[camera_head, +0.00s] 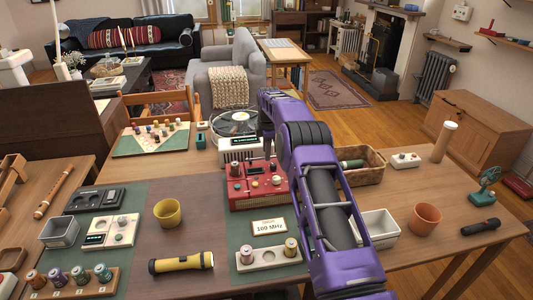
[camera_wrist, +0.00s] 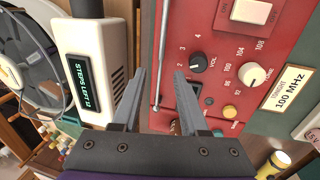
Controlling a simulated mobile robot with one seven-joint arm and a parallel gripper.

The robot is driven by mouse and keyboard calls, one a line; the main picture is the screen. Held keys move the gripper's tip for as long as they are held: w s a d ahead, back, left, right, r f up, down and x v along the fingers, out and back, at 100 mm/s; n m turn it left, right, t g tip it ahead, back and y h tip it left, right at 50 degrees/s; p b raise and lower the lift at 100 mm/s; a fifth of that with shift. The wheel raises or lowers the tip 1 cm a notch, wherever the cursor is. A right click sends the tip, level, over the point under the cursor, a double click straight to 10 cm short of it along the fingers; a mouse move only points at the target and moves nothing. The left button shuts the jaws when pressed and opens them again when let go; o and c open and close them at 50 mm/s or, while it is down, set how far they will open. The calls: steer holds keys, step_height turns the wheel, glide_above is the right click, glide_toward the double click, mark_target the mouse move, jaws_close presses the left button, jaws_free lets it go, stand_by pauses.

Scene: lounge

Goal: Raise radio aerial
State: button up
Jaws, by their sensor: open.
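The red radio (camera_head: 258,193) sits on a green mat on the table, and its panel with knobs fills the right of the wrist view (camera_wrist: 215,30). Its thin silver aerial (camera_wrist: 161,45) runs along the panel's far edge and looks folded down, ending in a small round tip. My gripper (camera_wrist: 160,71) is open, with one finger on each side of the aerial in the picture; I cannot tell whether they touch it. In the head view my gripper (camera_head: 267,153) is over the radio's back edge, and the aerial cannot be made out there.
A white device with a small display (camera_wrist: 88,75) stands close behind the radio, beside a reel machine (camera_head: 236,122). A "100 MHz" card (camera_head: 269,227) lies in front of the radio. A wicker basket (camera_head: 372,172) and a white bin (camera_head: 377,228) are to the right.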

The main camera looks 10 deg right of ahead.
steer(key=shift+w+f, duration=0.15)
steer(key=shift+f, duration=0.5)
jaws_close()
stand_by(1.0)
